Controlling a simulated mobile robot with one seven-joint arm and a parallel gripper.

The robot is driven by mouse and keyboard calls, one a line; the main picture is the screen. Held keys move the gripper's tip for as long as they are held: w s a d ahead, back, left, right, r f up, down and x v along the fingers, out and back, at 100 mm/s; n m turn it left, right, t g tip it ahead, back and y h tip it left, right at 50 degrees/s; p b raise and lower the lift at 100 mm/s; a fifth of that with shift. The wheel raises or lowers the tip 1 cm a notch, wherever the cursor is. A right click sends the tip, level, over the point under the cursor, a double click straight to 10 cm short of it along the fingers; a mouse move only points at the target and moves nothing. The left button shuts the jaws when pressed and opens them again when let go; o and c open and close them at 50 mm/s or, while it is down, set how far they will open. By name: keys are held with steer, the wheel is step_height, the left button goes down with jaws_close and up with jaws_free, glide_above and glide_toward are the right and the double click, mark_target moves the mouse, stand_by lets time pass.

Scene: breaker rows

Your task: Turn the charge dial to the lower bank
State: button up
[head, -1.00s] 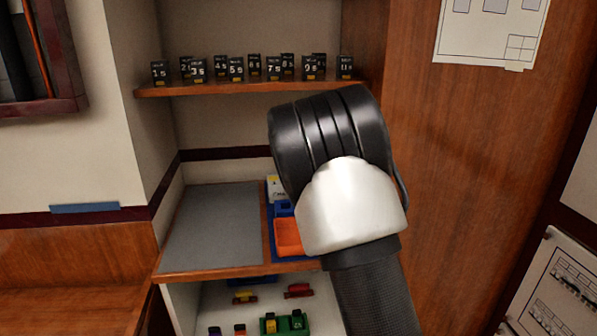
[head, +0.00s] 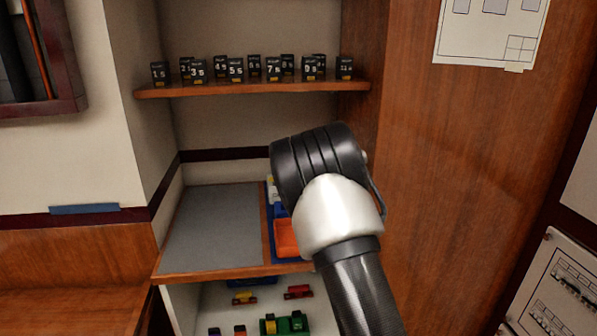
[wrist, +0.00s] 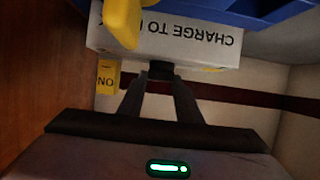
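A white box lettered "CHARGE TO" (wrist: 205,42) shows upside down at the top of the wrist view, part of its lettering hidden. A yellow piece (wrist: 122,22) overlaps the box's left part; I cannot tell whether it is the dial. The box also shows as a small white patch in the head view (head: 273,191), mostly behind my arm. My arm hides the gripper in the head view.
A yellow "ON" tag (wrist: 107,78) is left of my fingers. An orange bin (head: 286,238) sits in a blue tray beside a grey mat (head: 212,228). Numbered black blocks (head: 235,70) stand on the upper shelf (head: 250,88). A wooden panel (head: 460,180) borders the right.

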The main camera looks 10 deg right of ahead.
steer(key=shift+d+r+n+y+p, duration=0.3)
steer(key=shift+r+n+y+p, duration=0.2)
steer(key=shift+p, duration=1.6)
steer(key=n+y+p, duration=0.2)
steer(key=y+p, duration=0.1)
steer(key=p, duration=0.5)
steer(key=shift+d+n+g+p, duration=0.15)
steer(key=shift+n+g+p, duration=0.15)
steer(key=shift+g+p, duration=0.1)
steer(key=shift+w+f+n+y+p, duration=0.1)
steer(key=shift+f+n+y+p, duration=0.35)
steer(key=shift+p, duration=0.75)
steer(key=shift+g+y, duration=0.25)
steer(key=shift+g, duration=0.05)
steer(key=o, duration=1)
steer(key=shift+v, duration=3.75)
